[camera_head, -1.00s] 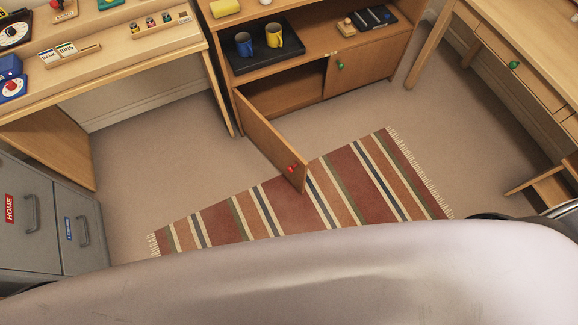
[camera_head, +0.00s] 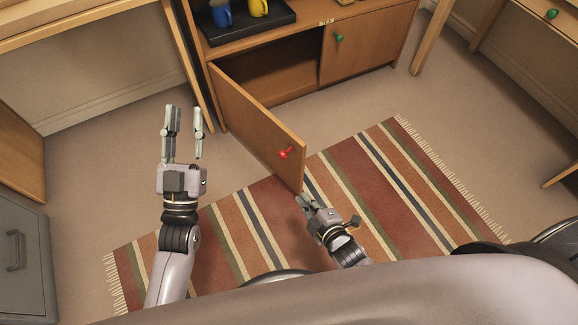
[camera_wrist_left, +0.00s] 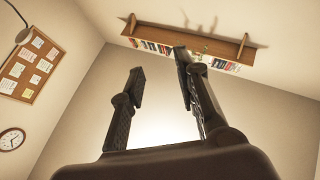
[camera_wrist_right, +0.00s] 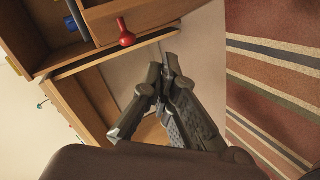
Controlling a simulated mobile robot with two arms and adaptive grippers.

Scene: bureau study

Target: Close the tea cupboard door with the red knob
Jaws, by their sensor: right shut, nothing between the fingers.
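The tea cupboard door (camera_head: 255,122) stands wide open, swung out from the cupboard's left side over the rug. The knob also shows in the right wrist view (camera_wrist_right: 126,38). My right gripper (camera_head: 304,200) is shut and empty, close to the lower free corner of the door; I cannot tell whether it touches. It shows shut in the right wrist view (camera_wrist_right: 168,70). My left gripper (camera_head: 184,112) is open and empty, left of the door, pointing up in the left wrist view (camera_wrist_left: 158,68).
The other cupboard door (camera_head: 368,45) with a green knob (camera_head: 339,38) is shut. A black tray (camera_head: 247,30) with a blue mug (camera_head: 221,14) and a yellow mug (camera_head: 258,7) is on the cupboard. A striped rug (camera_head: 375,190) covers the floor. A grey cabinet (camera_head: 22,255) stands left.

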